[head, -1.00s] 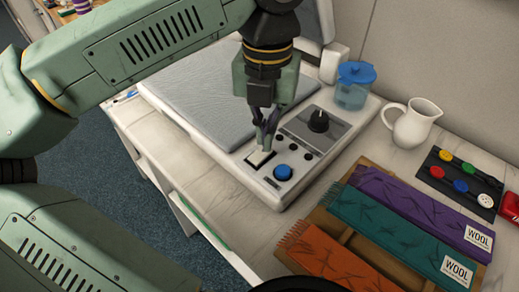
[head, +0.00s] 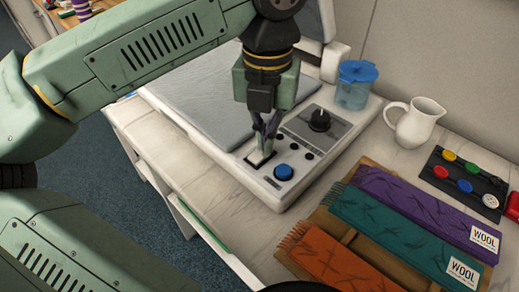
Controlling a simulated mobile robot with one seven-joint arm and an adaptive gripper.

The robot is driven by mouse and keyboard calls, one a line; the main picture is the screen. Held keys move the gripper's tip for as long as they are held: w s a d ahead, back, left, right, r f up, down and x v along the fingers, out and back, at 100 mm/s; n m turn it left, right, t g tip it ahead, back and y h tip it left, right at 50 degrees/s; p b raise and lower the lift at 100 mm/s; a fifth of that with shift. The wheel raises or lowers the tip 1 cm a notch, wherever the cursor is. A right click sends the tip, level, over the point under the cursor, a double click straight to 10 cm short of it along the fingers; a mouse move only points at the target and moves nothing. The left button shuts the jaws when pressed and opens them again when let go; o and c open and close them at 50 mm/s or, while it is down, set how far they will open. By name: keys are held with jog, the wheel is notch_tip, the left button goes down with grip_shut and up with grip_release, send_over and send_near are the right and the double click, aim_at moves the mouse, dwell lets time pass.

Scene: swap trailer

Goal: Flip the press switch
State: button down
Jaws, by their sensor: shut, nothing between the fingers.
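The press (head: 232,170) is a white machine with a grey flat plate on top, standing on the table. Its white rocker switch (head: 258,158) sits in a black frame at the front corner of the panel, left of a blue round button (head: 284,172). The rocker looks tilted, with one end raised. My gripper (head: 265,143) points down, shut and empty, with its fingertips at the rocker's far side. They look to be touching it, but the exact contact is hard to tell. The fingers hide part of the rocker.
A black knob (head: 320,120) stands on the panel right of my gripper. A blue-lidded container (head: 356,86), a white jug (head: 417,122), a button board (head: 466,185) and folded wool scarves (head: 400,222) lie to the right. The table strip in front of the press is clear.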

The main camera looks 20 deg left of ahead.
jog(key=shift+f, duration=0.3)
jog(key=shift+r, duration=0.15)
jog(key=shift+r+p, duration=2.05)
jog(key=shift+r, duration=1.4)
